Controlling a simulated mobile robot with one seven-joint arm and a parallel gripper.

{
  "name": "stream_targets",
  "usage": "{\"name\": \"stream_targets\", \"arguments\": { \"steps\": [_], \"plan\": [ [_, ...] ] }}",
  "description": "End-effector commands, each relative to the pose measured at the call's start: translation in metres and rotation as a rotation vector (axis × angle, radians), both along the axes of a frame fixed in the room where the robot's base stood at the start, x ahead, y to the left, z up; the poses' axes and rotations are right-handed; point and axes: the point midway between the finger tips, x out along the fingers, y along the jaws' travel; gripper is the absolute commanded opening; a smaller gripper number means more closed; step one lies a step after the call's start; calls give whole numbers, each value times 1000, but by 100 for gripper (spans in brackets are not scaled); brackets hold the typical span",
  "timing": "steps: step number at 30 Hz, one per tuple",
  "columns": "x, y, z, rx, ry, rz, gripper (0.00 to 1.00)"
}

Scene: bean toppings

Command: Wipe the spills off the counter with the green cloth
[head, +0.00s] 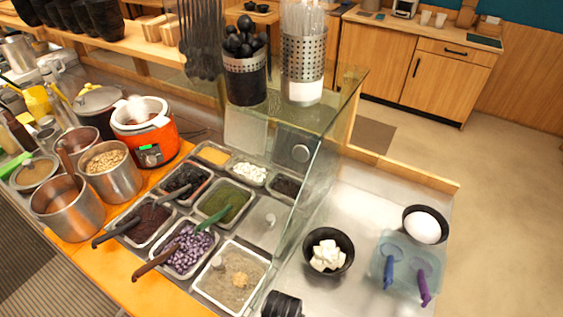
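The steel counter (375,190) fills the lower right, with trays of toppings sunk into it left of a glass guard. I cannot make out a green cloth for certain. A narrow bright green item (14,165) lies at the far left edge, too small to identify. No clear spill shows on the bare steel. A tan patch shows in the front tray (238,277), and I cannot tell whether it is a spill or contents. My gripper is not clearly visible. A black ribbed object (282,304) is cut off at the bottom edge, and I cannot tell what it is.
A glass guard (318,165) stands over the trays. Right of it are a bowl of white cubes (328,251), a bowl with a white mound (424,225) and a pale blue container (405,262) with two scoops. An orange cooker (148,135) and steel pots (68,208) crowd the left.

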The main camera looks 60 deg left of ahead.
Motion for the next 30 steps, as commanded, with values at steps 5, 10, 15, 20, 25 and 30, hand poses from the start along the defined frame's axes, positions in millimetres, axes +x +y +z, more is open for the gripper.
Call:
{"name": "stream_targets", "arguments": {
  "steps": [5,10,15,20,25,30],
  "plan": [
    [0,0,1,0,0,0,36],
    [0,0,1,0,0,0,36],
    [0,0,1,0,0,0,36],
    [0,0,0,0,0,1,36],
    [0,0,-3,0,0,0,36],
    [0,0,-5,0,0,1,36]
  ]
}}
